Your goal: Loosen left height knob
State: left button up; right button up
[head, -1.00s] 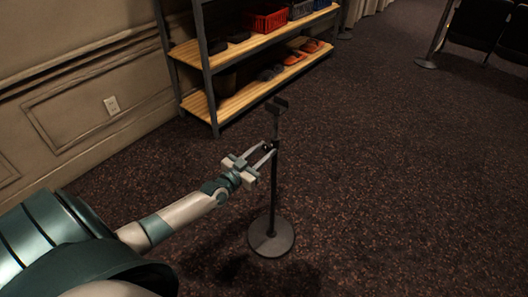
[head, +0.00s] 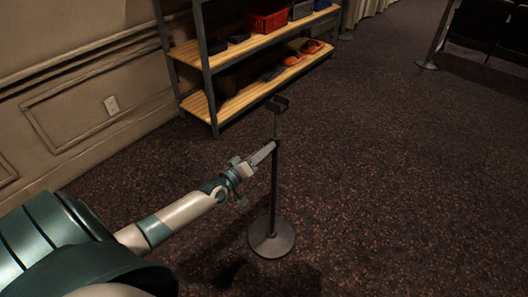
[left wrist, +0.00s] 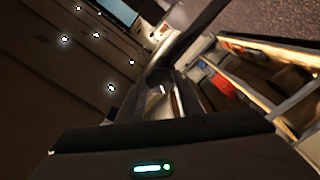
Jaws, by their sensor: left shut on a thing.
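A dark floor stand with a round base (head: 271,238) and a thin upright pole (head: 273,195) stands on the carpet in the middle of the head view. A small bracket (head: 278,103) tops it. My left gripper (head: 272,147) reaches in from the left at the upper pole, at the collar where the height knob sits. Its fingers are shut on the knob, which they hide in the head view. The fingers appear edge-on, one over the other. In the left wrist view a dark, tilted shape lies in front of my gripper; knob detail is too dark to make out. My right gripper is out of view.
A shelf rack (head: 235,92) with wooden boards holds a red crate (head: 268,21) and shoes (head: 294,59) behind the stand. A panelled wall (head: 70,100) is at left. Another post base (head: 426,64) stands far right. The carpet right of the stand is clear.

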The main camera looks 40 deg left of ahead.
pick_arm(q)
jog(key=n+b, duration=0.1)
jog(key=n, duration=0.5)
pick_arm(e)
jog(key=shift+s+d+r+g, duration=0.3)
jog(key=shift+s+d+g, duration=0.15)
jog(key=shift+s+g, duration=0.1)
pick_arm(q)
jog(key=o, duration=1)
jog(key=shift+o, duration=0.2)
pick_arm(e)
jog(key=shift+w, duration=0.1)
